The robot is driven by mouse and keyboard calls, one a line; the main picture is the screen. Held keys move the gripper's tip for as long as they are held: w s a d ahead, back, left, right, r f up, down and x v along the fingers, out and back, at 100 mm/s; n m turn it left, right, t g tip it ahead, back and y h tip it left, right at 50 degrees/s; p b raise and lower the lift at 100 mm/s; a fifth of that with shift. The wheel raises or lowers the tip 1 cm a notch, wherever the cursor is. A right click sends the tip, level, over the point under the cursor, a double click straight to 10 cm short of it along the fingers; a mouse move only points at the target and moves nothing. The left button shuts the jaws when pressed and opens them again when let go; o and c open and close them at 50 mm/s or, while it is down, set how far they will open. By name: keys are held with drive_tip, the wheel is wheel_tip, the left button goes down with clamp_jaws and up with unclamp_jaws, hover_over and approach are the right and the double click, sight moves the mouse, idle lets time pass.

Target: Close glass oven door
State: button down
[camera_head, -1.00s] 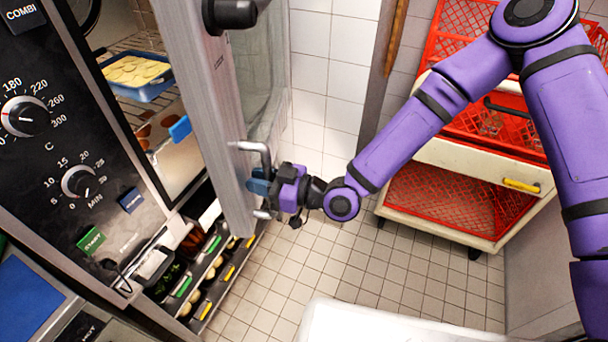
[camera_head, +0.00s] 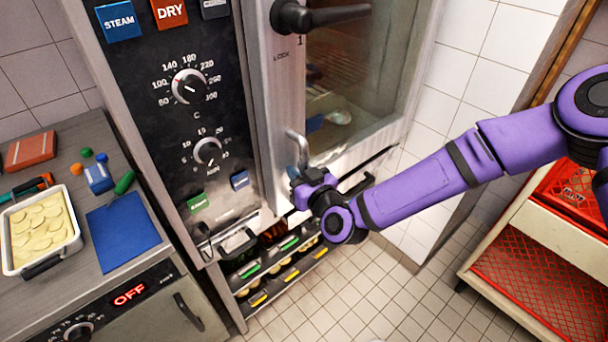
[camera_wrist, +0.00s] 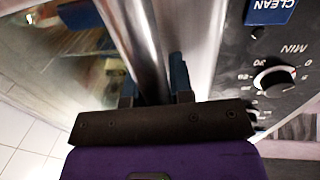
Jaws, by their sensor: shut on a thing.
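The glass oven door (camera_head: 352,75) shows at the upper middle of the head view, swung in close to the oven's front beside the control panel (camera_head: 185,110). A metal handle (camera_head: 296,143) stands on its lower left frame. My gripper (camera_head: 302,178) is at that handle, shut on it. In the wrist view the two blue fingers of my gripper (camera_wrist: 155,88) sit either side of the metal bar. The black lock lever (camera_head: 325,16) is above, pointing right. Whether the door touches the oven frame fully cannot be told.
A drawer of small containers (camera_head: 275,265) lies below the oven. At left a counter holds a tray of sliced food (camera_head: 40,232) and a blue mat (camera_head: 122,231). A cart with red baskets (camera_head: 545,265) stands at right. The tiled floor between is clear.

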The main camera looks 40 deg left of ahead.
drive_tip(key=shift+w+d+r+t, duration=0.15)
drive_tip(key=shift+w+t, duration=0.15)
drive_tip(key=shift+w, duration=0.5)
drive_tip(key=c, duration=1.3)
unclamp_jaws()
drive_tip(key=shift+w, duration=0.15)
drive_tip(key=shift+s, duration=0.2)
drive_tip(key=v, duration=1)
drive_tip(key=shift+s+d, duration=0.3)
drive_tip(key=shift+s, duration=0.1)
drive_tip(key=shift+o, duration=0.7)
drive_tip(key=shift+s, duration=0.1)
drive_tip(key=shift+o, duration=0.2)
